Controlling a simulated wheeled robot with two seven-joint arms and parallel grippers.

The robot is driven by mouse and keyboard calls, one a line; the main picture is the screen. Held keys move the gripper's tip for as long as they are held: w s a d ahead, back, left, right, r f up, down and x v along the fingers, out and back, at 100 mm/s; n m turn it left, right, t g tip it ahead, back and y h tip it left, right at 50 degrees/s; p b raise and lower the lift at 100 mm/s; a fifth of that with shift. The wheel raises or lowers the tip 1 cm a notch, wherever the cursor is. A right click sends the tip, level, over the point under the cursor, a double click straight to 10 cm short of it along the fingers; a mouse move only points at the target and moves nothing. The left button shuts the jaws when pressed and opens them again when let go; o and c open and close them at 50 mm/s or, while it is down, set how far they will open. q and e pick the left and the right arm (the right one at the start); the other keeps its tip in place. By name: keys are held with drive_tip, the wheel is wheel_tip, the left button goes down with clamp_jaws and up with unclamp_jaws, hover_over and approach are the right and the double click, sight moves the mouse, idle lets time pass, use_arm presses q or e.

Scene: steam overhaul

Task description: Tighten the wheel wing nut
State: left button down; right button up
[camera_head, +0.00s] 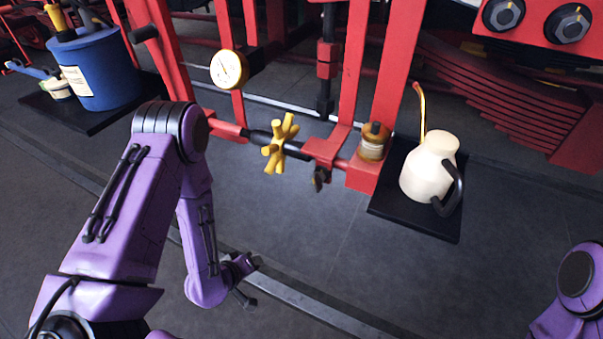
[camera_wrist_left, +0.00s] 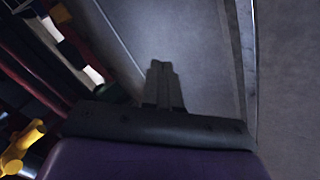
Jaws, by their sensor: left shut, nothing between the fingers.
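A small dark, wing-shaped piece (camera_head: 320,179), which looks like the wing nut, hangs under a red clamp block (camera_head: 325,150) on the dark horizontal rod in the head view. A yellow spoked handwheel (camera_head: 280,144) sits on the same rod, just left of the clamp. My left gripper (camera_head: 246,298) is low over the floor, below and left of both, touching neither. In the left wrist view its fingers (camera_wrist_left: 162,84) are together and empty. The yellow handwheel also shows at that view's lower left edge (camera_wrist_left: 20,150). My right gripper is out of view.
Red frame posts carry a round white gauge (camera_head: 229,69) and a brass cup (camera_head: 374,141). A cream oil can (camera_head: 430,165) stands on a black shelf (camera_head: 388,205) at right. A blue bucket (camera_head: 104,68) stands at left. The floor in front is clear.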

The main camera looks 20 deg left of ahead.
sight(314, 176)
use_arm(q)
drive_tip(key=w+a+r+n+t+h, duration=0.2)
drive_tip(key=w+r+t+h, duration=0.3)
drive_tip(key=w+r, duration=0.45)
drive_tip(key=s+r+h+p, duration=0.1)
drive_tip(key=s+r+h, duration=0.4)
drive_tip(key=r+h, duration=0.55)
drive_tip(key=w+d+r+m+y+p, duration=0.1)
drive_tip(key=w+d+r, duration=0.3)
drive_tip(key=w+d, duration=0.3)
drive_tip(key=shift+d+r+y+p, duration=0.15)
drive_tip(key=shift+d+y+p, duration=0.2)
drive_tip(key=shift+d, duration=1.25)
